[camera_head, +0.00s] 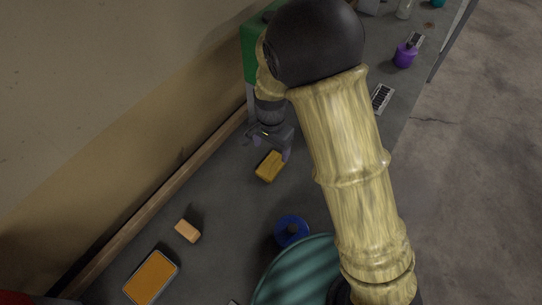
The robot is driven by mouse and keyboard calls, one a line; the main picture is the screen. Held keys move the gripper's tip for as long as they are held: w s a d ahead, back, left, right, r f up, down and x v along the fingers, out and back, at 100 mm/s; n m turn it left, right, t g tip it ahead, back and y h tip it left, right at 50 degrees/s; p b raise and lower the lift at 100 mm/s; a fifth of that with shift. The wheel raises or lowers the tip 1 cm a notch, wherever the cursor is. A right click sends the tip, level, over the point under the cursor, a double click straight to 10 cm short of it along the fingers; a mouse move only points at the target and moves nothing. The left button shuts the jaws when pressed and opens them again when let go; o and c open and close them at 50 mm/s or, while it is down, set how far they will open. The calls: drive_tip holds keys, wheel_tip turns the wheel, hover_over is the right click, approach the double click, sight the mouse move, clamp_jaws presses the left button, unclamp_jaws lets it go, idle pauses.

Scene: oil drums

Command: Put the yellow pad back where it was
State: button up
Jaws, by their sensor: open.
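A yellow pad (270,166) lies on the grey bench top, just below my gripper in the picture. My gripper (271,153) hangs at the end of my arm over the pad's upper edge, with its jaws open. I cannot tell whether a finger touches the pad. A smaller yellow-orange block (187,231) lies farther down to the left. A flat orange pad in a pale frame (151,278) lies near the lower left.
A blue round object (291,230) stands beside a large teal drum (297,273). A green box (250,52) stands behind my gripper along the wall. A purple bottle (404,55) stands at the upper right. Bare bench top lies left of the blue object.

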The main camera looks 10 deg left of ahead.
drive_tip(key=shift+r, duration=1.85)
drive_tip(key=s+d+r+n+t, duration=0.1)
drive_tip(key=s+d+r+n, duration=0.1)
drive_tip(key=d, duration=1.1)
drive_tip(key=s+d+r+n+t, duration=0.1)
drive_tip(key=s+d+r, duration=0.4)
drive_tip(key=d, duration=0.7)
drive_tip(key=shift+d+n+t, duration=0.3)
drive_tip(key=shift+d+n, duration=0.05)
drive_tip(key=shift+n, duration=0.45)
drive_tip(key=shift+r, duration=0.1)
